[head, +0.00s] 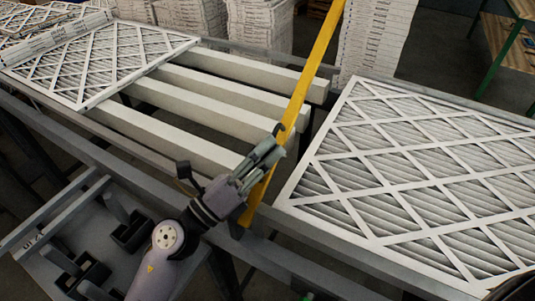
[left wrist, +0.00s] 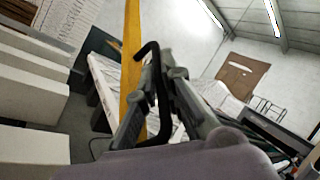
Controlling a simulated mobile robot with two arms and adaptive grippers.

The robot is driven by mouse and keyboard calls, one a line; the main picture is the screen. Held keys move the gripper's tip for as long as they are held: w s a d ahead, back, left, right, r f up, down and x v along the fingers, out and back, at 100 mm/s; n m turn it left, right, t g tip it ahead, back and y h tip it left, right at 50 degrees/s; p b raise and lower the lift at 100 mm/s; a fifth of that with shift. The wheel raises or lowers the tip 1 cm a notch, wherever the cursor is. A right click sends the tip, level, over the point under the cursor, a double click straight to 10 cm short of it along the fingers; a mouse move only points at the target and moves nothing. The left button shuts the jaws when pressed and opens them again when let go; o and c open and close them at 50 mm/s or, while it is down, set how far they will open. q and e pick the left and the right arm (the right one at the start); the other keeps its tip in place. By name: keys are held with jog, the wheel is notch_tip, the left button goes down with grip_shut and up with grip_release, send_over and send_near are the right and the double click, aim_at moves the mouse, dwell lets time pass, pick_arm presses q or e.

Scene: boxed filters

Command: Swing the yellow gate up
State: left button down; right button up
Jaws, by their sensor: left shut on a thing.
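The yellow gate (head: 300,92) is a long flat bar. In the head view it runs from the near rail, between the rollers and the right filter, up past the top edge, so its far end is hidden. In the left wrist view the yellow gate (left wrist: 131,50) stands nearly upright left of the fingers. A black bent handle (left wrist: 153,53) sits beside it. My left gripper (head: 272,146) is at the lower part of the gate, shut on the black handle. The left gripper also shows in the wrist view (left wrist: 160,80). My right gripper is not in view.
A large white-framed filter (head: 420,165) lies right of the gate. Another filter (head: 110,62) lies at the left end of the pale rollers (head: 215,97). White box stacks (head: 375,40) stand behind the conveyor. A metal rail (head: 120,170) runs along the near side.

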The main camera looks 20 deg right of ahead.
pick_arm(q)
jog(key=shift+r, duration=0.3)
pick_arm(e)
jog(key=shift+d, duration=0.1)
pick_arm(q)
jog(key=c, duration=2.1)
grip_release()
jog(key=shift+a, duration=0.1)
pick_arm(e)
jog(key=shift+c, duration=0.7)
pick_arm(q)
jog(key=shift+o, duration=0.4)
jog(key=shift+f, duration=0.15)
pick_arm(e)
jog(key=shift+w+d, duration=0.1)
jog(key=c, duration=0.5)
pick_arm(q)
jog(key=shift+s+a+f, duration=0.15)
jog(key=shift+a+f, duration=0.1)
jog(key=shift+a, duration=0.1)
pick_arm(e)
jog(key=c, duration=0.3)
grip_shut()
pick_arm(q)
jog(key=v, duration=1.1)
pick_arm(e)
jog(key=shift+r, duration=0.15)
